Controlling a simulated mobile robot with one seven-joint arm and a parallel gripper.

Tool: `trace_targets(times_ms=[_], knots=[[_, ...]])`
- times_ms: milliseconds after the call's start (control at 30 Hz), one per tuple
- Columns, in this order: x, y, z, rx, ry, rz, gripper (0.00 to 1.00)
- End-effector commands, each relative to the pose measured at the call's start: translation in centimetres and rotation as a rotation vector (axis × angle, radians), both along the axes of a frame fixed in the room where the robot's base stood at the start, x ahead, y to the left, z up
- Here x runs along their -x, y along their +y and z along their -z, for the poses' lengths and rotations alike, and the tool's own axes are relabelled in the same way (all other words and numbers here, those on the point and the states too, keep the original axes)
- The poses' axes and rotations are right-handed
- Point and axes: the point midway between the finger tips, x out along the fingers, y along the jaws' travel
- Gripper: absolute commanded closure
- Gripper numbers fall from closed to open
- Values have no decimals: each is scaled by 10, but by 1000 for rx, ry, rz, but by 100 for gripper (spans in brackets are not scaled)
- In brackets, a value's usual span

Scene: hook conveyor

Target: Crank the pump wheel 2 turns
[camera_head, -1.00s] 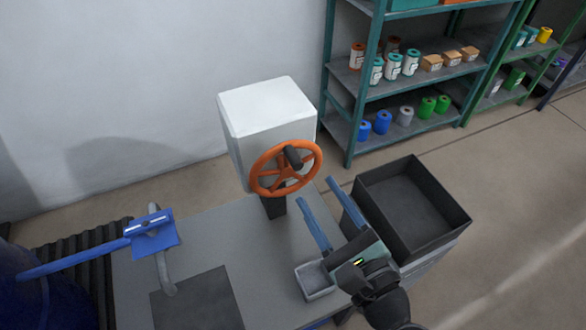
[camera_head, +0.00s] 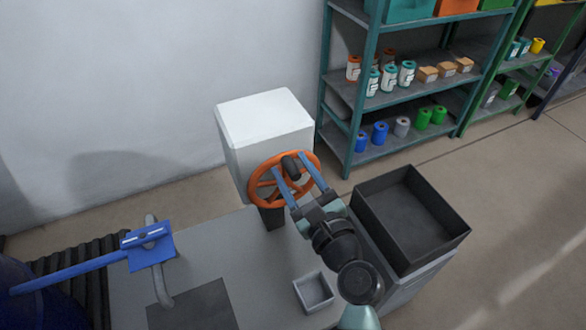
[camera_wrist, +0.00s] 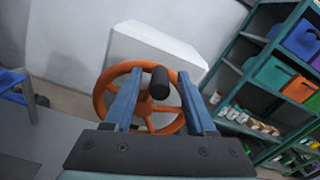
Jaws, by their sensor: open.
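The orange pump wheel (camera_head: 262,190) is mounted on the front of a white box (camera_head: 266,118) on the grey table. It has spokes and a dark crank knob (camera_head: 290,164) near its upper part. In the wrist view the wheel (camera_wrist: 104,92) fills the middle, and the dark knob (camera_wrist: 160,82) shows between my two blue fingers. My gripper (camera_head: 295,168) is open in front of the wheel, its fingertips either side of the knob's line. In the wrist view my gripper (camera_wrist: 152,80) shows gaps beside the knob. I cannot tell how deep the fingers reach.
A small grey tray (camera_head: 314,292) sits on the table (camera_head: 235,255) near my arm. A black open bin (camera_head: 370,205) stands right of the table. A blue bracket on a post (camera_head: 150,245) stands at left. Shelving (camera_head: 335,115) is behind.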

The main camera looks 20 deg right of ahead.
Motion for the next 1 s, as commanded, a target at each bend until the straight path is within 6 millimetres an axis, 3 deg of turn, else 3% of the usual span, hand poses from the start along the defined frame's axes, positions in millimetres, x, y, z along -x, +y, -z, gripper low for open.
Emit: trace_targets(times_ms=[300, 600, 1000], knots=[[-2, 0, 0, 0, 1, 0, 46], [-2, 0, 0, 0, 0, 0, 100], [-2, 0, 0, 0, 0, 0, 100]])
